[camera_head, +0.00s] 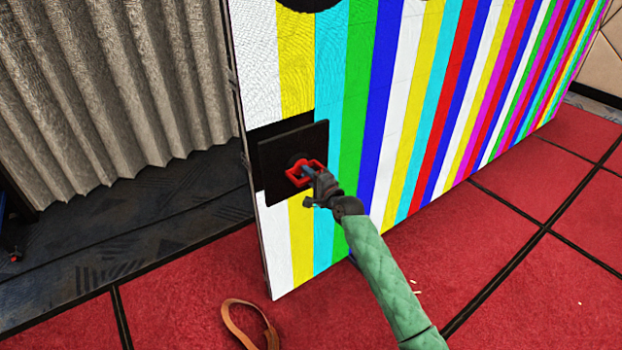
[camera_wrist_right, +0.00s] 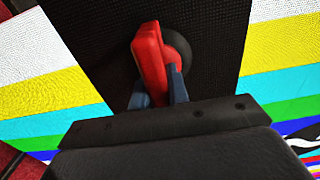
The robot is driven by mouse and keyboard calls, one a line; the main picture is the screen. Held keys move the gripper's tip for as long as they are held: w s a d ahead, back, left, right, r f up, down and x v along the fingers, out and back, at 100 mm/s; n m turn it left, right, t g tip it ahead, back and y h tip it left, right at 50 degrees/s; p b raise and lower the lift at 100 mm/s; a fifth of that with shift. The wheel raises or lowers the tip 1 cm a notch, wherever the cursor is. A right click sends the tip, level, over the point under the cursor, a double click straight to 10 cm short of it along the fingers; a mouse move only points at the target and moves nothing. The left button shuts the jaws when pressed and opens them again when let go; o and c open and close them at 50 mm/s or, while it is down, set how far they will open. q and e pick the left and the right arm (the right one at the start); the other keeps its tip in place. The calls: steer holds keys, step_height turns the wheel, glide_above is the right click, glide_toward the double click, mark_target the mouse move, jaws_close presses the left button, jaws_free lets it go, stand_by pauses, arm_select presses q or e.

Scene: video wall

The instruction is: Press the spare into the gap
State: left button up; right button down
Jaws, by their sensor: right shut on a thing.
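The spare is a square dark panel (camera_head: 277,160) with a red suction handle (camera_head: 293,174) on its face. It is held in front of the gap (camera_head: 277,129), a black opening in the striped wall's left side. The panel sits a little lower and to the right, so black shows along its top and left. My right gripper (camera_head: 309,172) is shut on the red handle. In the right wrist view, the blue fingers (camera_wrist_right: 160,90) close around the red handle (camera_wrist_right: 148,58), with the dark panel (camera_wrist_right: 90,35) behind. Whether the panel touches the wall is unclear. My left gripper is out of view.
The video wall (camera_head: 385,110) shows bright vertical stripes and runs back to the right. A brown strap loop (camera_head: 236,325) lies on the red floor (camera_head: 180,290) in front. Small pale bits (camera_head: 416,292) lie near my right arm. A grey curtain (camera_head: 110,90) hangs at the left.

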mark_target(299, 166)
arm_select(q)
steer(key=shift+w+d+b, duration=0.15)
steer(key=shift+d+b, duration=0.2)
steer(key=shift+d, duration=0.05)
arm_select(e)
steer(key=x, duration=0.3)
steer(key=shift+r, duration=0.15)
steer(key=shift+w, duration=0.1)
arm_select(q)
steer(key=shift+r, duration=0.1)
arm_select(e)
steer(key=shift+w+a+r, duration=0.1)
steer(key=shift+w+a, duration=0.05)
steer(key=shift+a, duration=0.05)
stand_by(0.5)
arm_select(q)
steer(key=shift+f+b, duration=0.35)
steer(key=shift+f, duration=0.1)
arm_select(e)
steer(key=shift+x, duration=1.85)
stand_by(3.9)
